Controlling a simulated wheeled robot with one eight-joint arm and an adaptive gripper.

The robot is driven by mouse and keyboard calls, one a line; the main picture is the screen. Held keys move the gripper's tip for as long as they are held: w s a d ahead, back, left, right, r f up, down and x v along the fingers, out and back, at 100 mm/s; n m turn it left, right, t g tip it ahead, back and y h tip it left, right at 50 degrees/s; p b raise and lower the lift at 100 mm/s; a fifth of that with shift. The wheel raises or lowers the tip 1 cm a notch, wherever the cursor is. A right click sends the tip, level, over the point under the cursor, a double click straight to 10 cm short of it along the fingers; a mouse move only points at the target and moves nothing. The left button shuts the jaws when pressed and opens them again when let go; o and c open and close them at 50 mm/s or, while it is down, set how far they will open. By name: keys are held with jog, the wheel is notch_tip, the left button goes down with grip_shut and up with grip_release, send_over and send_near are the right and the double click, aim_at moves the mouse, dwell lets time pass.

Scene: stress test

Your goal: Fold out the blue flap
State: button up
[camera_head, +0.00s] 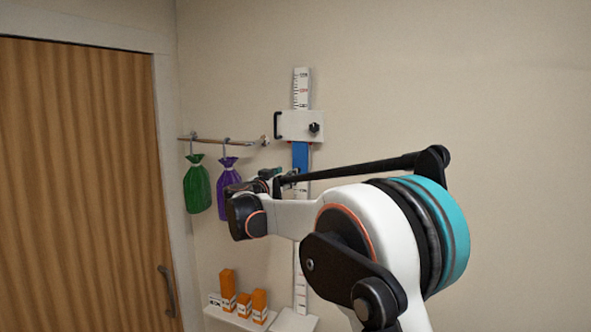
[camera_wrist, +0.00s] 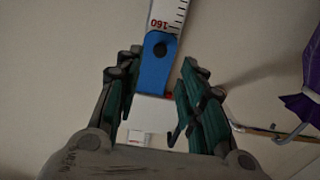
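The blue flap (camera_head: 300,155) hangs flat along the white measuring scale (camera_head: 301,88), just under a white sliding block (camera_head: 299,126) with a black handle and a dark knob. In the wrist view the blue flap (camera_wrist: 157,66) is a blue strip with a rounded end and a dark round spot, lying over the scale near the 160 mark. My gripper (camera_wrist: 160,62) is open, one finger on each side of the flap, with visible gaps and nothing held. In the head view my gripper (camera_head: 277,180) is partly hidden by my arm, which also covers the scale's middle.
A wall rail (camera_head: 224,140) left of the scale carries a green bag (camera_head: 197,186) and a purple bag (camera_head: 228,175), close to my gripper. Orange boxes (camera_head: 244,302) stand on a low shelf. A wooden door (camera_head: 80,180) is far left. The wall at right is bare.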

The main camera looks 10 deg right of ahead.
aim_at(298, 159)
jog(key=p+x, duration=0.1)
jog(key=x, duration=0.7)
grip_shut()
